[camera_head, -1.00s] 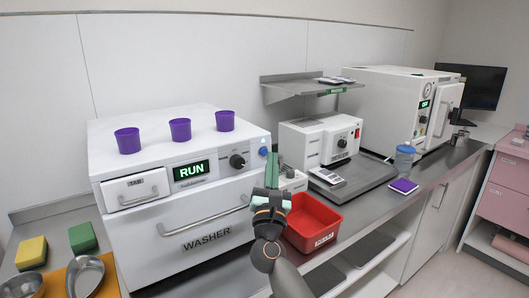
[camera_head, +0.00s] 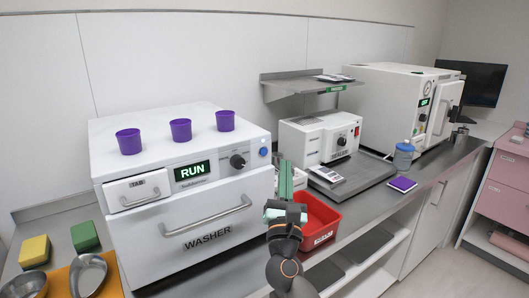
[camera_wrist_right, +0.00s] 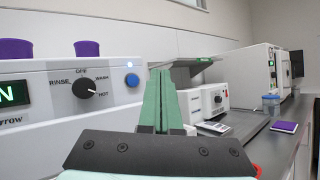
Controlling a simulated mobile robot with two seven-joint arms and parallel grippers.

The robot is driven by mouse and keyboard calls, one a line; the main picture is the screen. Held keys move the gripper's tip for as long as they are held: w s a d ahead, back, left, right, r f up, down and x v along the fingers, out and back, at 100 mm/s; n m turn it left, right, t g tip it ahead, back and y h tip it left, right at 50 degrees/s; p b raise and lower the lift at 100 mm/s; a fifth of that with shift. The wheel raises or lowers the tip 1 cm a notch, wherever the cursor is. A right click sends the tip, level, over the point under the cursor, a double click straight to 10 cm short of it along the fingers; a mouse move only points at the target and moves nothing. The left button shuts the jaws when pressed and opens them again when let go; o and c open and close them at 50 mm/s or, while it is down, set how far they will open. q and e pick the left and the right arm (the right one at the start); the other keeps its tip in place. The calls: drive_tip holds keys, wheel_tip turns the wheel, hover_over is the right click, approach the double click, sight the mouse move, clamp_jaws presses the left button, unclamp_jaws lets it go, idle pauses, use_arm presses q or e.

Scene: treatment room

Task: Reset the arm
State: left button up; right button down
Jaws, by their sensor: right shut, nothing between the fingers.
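My right gripper (camera_head: 286,178) stands in front of the washer's right side, with its green fingers together and nothing between them. In the right wrist view its fingers (camera_wrist_right: 160,100) point up and away, shut and empty. The washer (camera_head: 205,218) shows RUN on its display, and its door and TAB drawer are closed. In the head view the gripper partly covers the red bin (camera_head: 325,240) behind it. My left gripper is not in view.
Three purple cups (camera_head: 181,130) stand on the washer. Right of it are a white device (camera_head: 325,138), a grey tray (camera_head: 365,175), a blue-capped jar (camera_head: 403,155) and a purple pad (camera_head: 403,184). Sponges (camera_head: 84,236) and metal scoops (camera_head: 88,275) lie at left.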

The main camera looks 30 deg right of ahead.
drive_tip(key=shift+a, duration=0.1)
idle(0.5)
drive_tip(key=s+a+f+n+g+y, duration=0.15)
drive_tip(key=a+f+n+y, duration=0.25)
drive_tip(key=a+n+y, duration=0.5)
drive_tip(key=s+a+f+n+y, duration=0.3)
drive_tip(key=a+f+n+y, duration=0.15)
drive_tip(key=n, duration=0.85)
drive_tip(key=s+a+f+n+g+y, duration=0.1)
drive_tip(key=s+a+f+n+y, duration=0.15)
drive_tip(key=a+n+y, duration=0.65)
drive_tip(key=s+d+f+n+g+h, duration=0.1)
drive_tip(key=s+f+n+g+h, duration=0.15)
drive_tip(key=s+f+n, duration=0.35)
drive_tip(key=s+d+f+n+g+h, duration=0.1)
drive_tip(key=f+n+g, duration=0.3)
drive_tip(key=f, duration=0.3)
drive_tip(key=s+d+f+n+g+h, duration=0.3)
drive_tip(key=s+d+f+g, duration=0.15)
drive_tip(key=s, duration=0.35)
drive_tip(key=s+d+f+n+g+h, duration=0.3)
drive_tip(key=s+d+f, duration=0.15)
drive_tip(key=s, duration=0.35)
drive_tip(key=w+a+f+t+y+p, duration=0.2)
drive_tip(key=w+a+f+t+p, duration=0.2)
drive_tip(key=f, duration=0.3)
drive_tip(key=shift+w+a+t, duration=0.35)
drive_tip(key=shift+a+t, duration=0.3)
drive_tip(key=shift+t, duration=0.2)
